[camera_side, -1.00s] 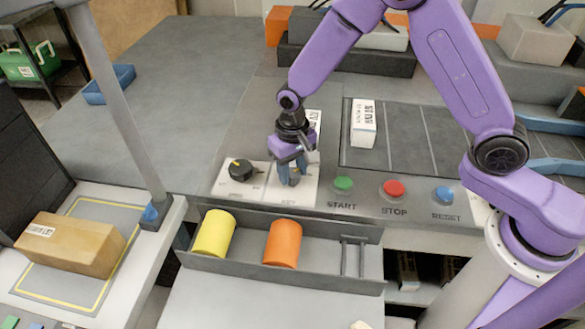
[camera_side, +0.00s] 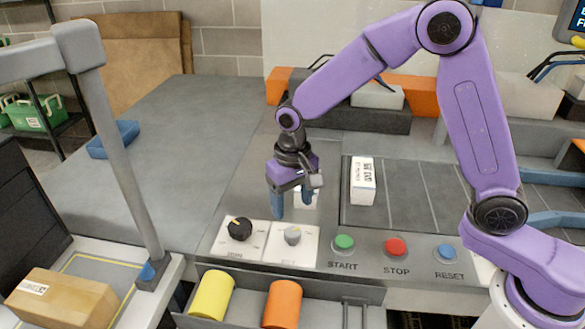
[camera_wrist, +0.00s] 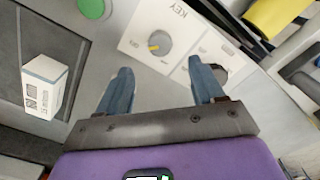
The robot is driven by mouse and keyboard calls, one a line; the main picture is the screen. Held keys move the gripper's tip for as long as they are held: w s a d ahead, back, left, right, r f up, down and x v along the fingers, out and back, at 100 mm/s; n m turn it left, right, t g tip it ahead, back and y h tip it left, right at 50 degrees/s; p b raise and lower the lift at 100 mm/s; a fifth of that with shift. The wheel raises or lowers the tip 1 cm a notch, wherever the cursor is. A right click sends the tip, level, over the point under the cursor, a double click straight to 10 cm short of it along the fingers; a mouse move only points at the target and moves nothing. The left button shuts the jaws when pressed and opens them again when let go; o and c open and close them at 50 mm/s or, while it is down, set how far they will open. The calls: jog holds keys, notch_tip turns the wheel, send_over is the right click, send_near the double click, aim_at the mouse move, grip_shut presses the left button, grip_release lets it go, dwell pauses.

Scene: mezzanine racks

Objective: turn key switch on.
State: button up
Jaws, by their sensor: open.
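The key switch (camera_side: 292,236) is a small grey knob on a white plate on the control panel. In the wrist view the key switch (camera_wrist: 160,43) sits beside the word KEY. Its yellow pointer mark is on the left of the knob there, towards a small label too blurred to read surely. My gripper (camera_side: 294,205) is open and empty, raised behind and above the knob and clear of it. Its two blue fingers also show in the wrist view (camera_wrist: 163,78), apart from each other with nothing between them.
A black dial (camera_side: 240,229) sits left of the key switch. Green START (camera_side: 344,242), red STOP (camera_side: 396,246) and blue RESET (camera_side: 446,252) buttons are to the right. A white box (camera_side: 362,181) stands behind them. A tray in front holds yellow (camera_side: 212,295) and orange (camera_side: 283,303) cylinders.

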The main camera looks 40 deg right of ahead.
notch_tip(320, 180, up, 9)
jog(key=shift+f, duration=0.15)
dwell(0.4)
jog(key=s+d+n, duration=0.4)
jog(key=s+d, duration=0.1)
jog(key=s, duration=0.4)
jog(key=s+d+f+n, duration=0.1)
jog(key=s+d+n, duration=0.3)
jog(key=s, duration=0.5)
jog(key=s+d+n, duration=0.4)
jog(key=s+d, duration=0.1)
jog(key=s, duration=0.5)
jog(key=shift+d+f+n, duration=0.3)
jog(key=shift+d+n, duration=0.1)
jog(key=shift+w, duration=0.1)
